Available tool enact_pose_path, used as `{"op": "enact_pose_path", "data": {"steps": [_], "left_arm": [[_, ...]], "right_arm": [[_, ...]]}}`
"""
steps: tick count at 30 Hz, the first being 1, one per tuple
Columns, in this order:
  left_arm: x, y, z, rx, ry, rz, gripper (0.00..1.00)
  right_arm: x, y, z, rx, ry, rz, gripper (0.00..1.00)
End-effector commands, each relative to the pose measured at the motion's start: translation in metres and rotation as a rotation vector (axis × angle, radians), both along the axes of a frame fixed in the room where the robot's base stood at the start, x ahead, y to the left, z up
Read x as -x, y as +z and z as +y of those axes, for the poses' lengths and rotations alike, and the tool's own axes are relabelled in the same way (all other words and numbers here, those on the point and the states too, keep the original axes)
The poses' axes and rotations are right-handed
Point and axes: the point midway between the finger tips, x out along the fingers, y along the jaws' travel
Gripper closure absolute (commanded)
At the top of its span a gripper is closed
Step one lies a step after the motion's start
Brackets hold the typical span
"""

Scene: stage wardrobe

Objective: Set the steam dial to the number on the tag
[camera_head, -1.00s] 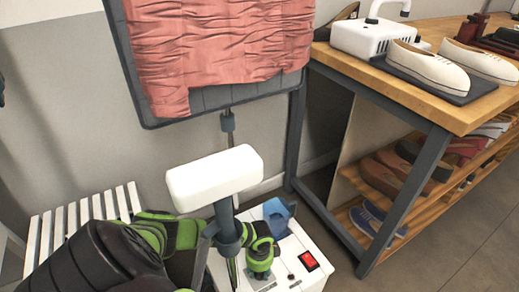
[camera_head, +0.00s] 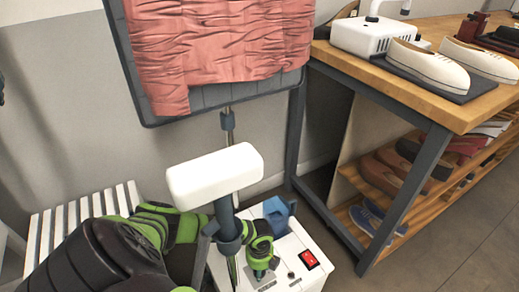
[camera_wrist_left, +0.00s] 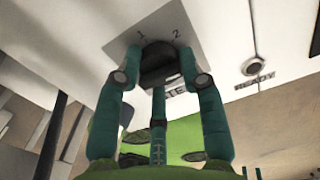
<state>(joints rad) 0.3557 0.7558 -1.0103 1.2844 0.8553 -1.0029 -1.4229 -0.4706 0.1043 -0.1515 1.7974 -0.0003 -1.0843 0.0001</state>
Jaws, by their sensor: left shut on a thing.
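The white steamer base (camera_head: 314,282) stands on the floor, partly hidden by my left arm and the steamer head on its pole. My left gripper (camera_head: 262,274) reaches down onto its top panel. In the left wrist view my left gripper (camera_wrist_left: 158,68) is shut on the dark steam dial (camera_wrist_left: 158,56), with a finger on each side. The grey dial plate (camera_wrist_left: 185,22) shows the numbers 1 and 2. Other marks and the dial's pointer are hidden or unclear. I cannot make out a tag. My right gripper is out of view.
A white steamer head (camera_head: 215,175) on a pole stands close to my left arm. A red switch (camera_head: 309,259) and a blue part (camera_head: 279,212) are on the base. A white slatted seat (camera_head: 80,215) is left; a wooden table (camera_head: 390,85) with shoes is right.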

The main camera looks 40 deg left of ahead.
Motion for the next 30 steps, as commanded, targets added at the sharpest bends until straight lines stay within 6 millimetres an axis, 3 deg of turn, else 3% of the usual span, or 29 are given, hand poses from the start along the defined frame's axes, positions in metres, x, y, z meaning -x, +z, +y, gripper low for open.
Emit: {"op": "enact_pose_path", "data": {"steps": [15,30], "left_arm": [[0.002,-0.002,0.0,0.0,-0.383,0.004,0.93],[0.003,-0.002,-0.001,0.001,-0.482,0.005,0.93]], "right_arm": [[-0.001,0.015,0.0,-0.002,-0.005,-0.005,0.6],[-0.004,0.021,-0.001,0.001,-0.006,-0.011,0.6]]}}
